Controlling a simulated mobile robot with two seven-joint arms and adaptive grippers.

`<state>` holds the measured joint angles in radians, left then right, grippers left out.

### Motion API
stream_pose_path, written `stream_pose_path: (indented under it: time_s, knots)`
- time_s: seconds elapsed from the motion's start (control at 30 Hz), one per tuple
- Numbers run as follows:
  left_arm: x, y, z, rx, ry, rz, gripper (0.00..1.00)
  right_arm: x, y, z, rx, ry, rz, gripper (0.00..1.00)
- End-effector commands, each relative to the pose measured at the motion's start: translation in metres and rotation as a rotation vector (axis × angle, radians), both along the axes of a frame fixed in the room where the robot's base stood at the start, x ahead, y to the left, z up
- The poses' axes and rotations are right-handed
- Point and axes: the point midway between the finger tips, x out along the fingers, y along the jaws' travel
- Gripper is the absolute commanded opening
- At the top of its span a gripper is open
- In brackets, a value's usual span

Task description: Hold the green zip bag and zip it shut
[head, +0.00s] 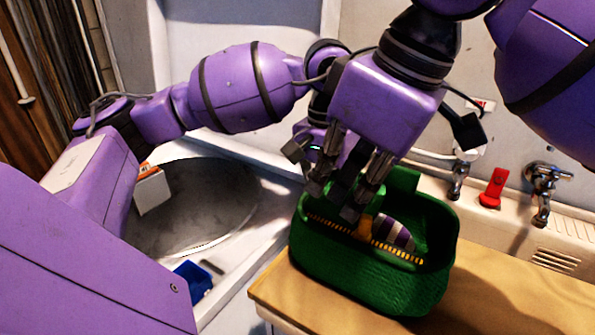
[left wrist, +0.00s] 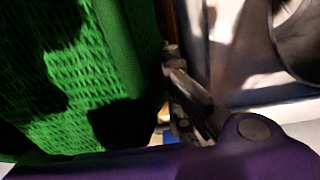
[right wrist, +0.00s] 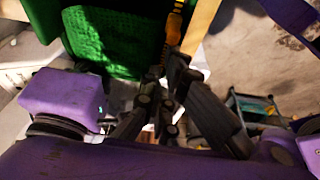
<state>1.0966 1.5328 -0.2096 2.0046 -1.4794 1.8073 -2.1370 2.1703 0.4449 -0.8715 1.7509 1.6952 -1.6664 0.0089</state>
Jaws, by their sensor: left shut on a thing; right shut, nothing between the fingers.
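The green zip bag (head: 375,275) stands upright on a wooden top with its mouth open. A yellow zipper (head: 330,222) runs along its rim, and an orange-yellow tab (head: 362,228) shows at the mouth. My right gripper (head: 338,200) is shut and empty, just above the far-left part of the mouth. In the right wrist view its fingers (right wrist: 163,85) are close to a yellow strip (right wrist: 175,25) beside the green bag (right wrist: 105,40). My left gripper (left wrist: 185,100) is shut at the edge of the green bag (left wrist: 75,75); in the head view it is mostly hidden behind the right gripper.
A striped purple and white thing (head: 393,233) lies inside the bag. A round grey basin (head: 205,205) is at left, with a blue box (head: 193,280) near it. Taps (head: 543,185) and a red object (head: 493,188) are at right. The wooden top (head: 500,285) is clear at right.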

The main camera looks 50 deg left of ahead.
Motion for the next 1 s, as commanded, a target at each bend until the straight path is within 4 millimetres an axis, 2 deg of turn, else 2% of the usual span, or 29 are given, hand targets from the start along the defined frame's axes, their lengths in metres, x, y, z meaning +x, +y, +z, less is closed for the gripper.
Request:
stream_pose_path:
  time_s: [0.03,0.1,0.3,0.77,0.87,1.0]
  knots:
    - [0.000,0.000,0.000,0.000,0.000,-0.001,0.00,0.005,-0.016,-0.001,0.000,0.001,-0.005,0.00]
    - [0.000,0.000,0.000,0.000,0.000,-0.001,0.00,0.009,-0.035,-0.002,-0.001,0.000,-0.004,0.00]
    - [0.000,0.000,0.000,0.000,0.000,-0.001,0.00,0.016,-0.068,-0.002,-0.003,-0.002,-0.002,0.00]
    - [0.000,0.002,0.000,0.006,0.001,0.001,0.00,0.018,-0.075,-0.002,-0.009,-0.002,-0.001,0.00]
    - [0.000,0.002,-0.001,0.007,0.002,0.002,0.00,0.018,-0.077,0.005,-0.008,-0.002,-0.002,0.00]
    - [0.000,0.002,-0.001,0.007,0.002,0.001,0.00,0.020,-0.084,0.027,-0.003,-0.004,-0.002,0.00]
